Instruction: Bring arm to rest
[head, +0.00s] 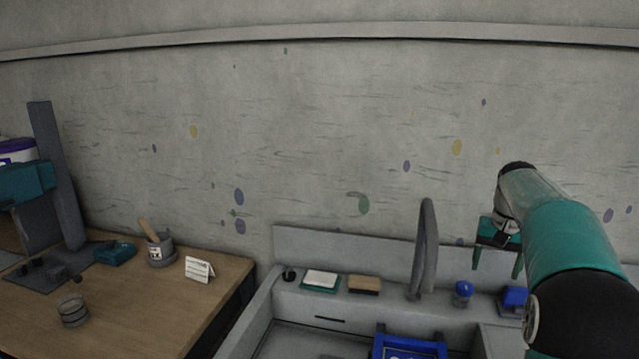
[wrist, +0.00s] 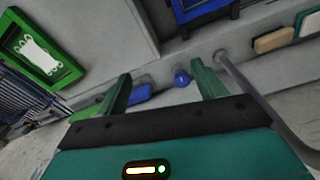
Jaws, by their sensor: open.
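My arm shows at the right of the head view, a teal and black limb reaching over the right end of the sink. My gripper (head: 497,262) hangs at its end, with its two green fingers pointing down and apart. In the wrist view my gripper (wrist: 160,88) also shows its two green fingers spread wide, with nothing between them in its grasp. A blue knob-like item (wrist: 182,78) shows beyond the gap between the fingers. The same kind of blue item (head: 463,293) stands on the sink's back ledge, left of and below the gripper in the head view.
The grey sink (head: 262,318) holds a blue frame (head: 408,345). Its ledge carries a grey curved faucet (head: 424,250), a brush or sponge (head: 364,284) and a blue item (head: 515,299). A wooden table (head: 150,318) with small items stands left.

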